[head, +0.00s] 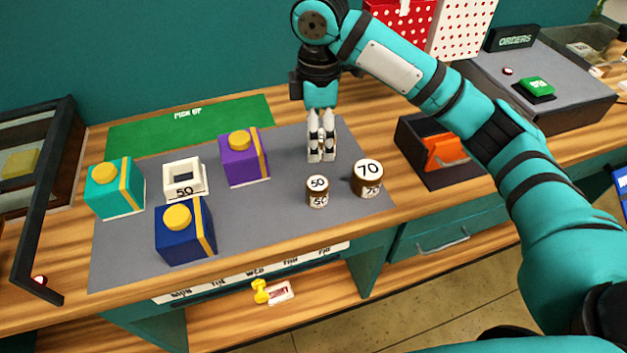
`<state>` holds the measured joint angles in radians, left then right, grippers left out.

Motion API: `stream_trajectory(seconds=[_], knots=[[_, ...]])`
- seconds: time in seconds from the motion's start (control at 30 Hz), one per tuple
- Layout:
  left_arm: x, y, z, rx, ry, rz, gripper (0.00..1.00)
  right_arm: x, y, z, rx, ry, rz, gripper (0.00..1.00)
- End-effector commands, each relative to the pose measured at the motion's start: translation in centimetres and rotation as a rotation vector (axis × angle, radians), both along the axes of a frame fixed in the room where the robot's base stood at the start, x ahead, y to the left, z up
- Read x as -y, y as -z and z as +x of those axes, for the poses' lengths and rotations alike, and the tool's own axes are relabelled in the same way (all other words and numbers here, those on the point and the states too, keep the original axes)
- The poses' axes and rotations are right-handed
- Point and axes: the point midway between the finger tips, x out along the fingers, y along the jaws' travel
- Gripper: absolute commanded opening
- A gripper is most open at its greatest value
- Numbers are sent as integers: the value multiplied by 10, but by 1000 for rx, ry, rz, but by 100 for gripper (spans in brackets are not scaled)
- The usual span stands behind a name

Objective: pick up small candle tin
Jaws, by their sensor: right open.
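Two brown round tins with white tops stand on the grey mat (280,228). The smaller tin (317,191), marked 50, appears to be the small candle tin. The larger tin (367,178), marked 70, stands just to its right. My right gripper (321,158) points down behind the smaller tin, with its white fingers open and empty. The fingertips show just above the tin in the picture and look apart from it; their height over the mat is hard to tell. My left gripper is out of view.
Teal (113,190), purple (243,160) and blue (184,232) boxes and a white square holder (184,178) marked 50 sit left of the tins. A dark bin (412,140) with an orange item stands to the right. The mat in front of the smaller tin is clear.

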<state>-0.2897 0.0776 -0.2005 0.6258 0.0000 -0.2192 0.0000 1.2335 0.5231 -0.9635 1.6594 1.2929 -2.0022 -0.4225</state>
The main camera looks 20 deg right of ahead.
Motion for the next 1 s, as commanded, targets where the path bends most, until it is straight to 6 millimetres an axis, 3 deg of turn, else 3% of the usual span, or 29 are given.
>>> stream_trajectory(seconds=[0.07, 0.17, 0.4, 0.6, 1.0], knots=[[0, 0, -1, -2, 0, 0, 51, 4, -6, 1, -5, -1, -9, 74], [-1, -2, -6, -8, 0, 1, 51, 5, 1, 1, -9, -2, -12, 74], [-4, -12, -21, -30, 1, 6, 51, 5, 50, 0, -10, -2, -11, 74], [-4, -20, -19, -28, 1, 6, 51, 5, 91, 0, -8, -2, -10, 74], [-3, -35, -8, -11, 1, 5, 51, 3, 128, -4, -8, -2, -11, 74]])
